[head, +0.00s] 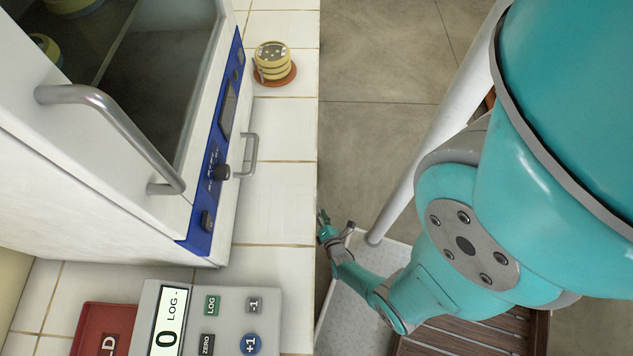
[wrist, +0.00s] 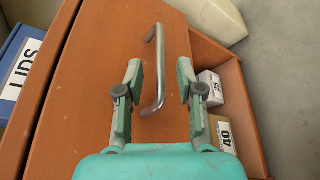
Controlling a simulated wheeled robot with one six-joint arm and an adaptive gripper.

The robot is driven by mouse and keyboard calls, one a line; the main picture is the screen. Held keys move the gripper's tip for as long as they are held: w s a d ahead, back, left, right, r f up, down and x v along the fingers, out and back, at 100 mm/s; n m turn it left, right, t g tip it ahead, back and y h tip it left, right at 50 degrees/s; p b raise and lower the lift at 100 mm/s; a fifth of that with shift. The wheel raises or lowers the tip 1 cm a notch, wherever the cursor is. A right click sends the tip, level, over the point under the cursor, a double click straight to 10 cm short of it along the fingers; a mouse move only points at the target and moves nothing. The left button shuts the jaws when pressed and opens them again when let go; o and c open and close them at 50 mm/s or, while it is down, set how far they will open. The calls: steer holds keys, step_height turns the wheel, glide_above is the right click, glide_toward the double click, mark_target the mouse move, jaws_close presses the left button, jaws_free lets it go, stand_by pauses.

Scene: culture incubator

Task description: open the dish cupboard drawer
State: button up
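In the wrist view a wooden orange-brown drawer front (wrist: 100,75) carries a bar-shaped metal handle (wrist: 158,75). My gripper (wrist: 160,85) is open, with one finger on each side of the handle and a visible gap to both. I cannot tell how deep the handle lies between the fingers. To the right of the front, an open wooden compartment (wrist: 215,55) shows boxes inside; I cannot tell whether it belongs to this same drawer. In the head view my gripper (head: 336,228) is low beside the bench edge, and the handle is not visible there.
Boxes marked 25 (wrist: 210,88) and 40 (wrist: 222,132) sit in the compartment. A blue box labelled LIDS (wrist: 18,70) is at left. In the head view, the tiled bench (head: 280,200) holds a white incubator (head: 110,215), stacked dishes (head: 271,60) and a counter (head: 225,300).

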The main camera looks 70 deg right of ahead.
steer(key=shift+x, duration=2.5)
jaws_close()
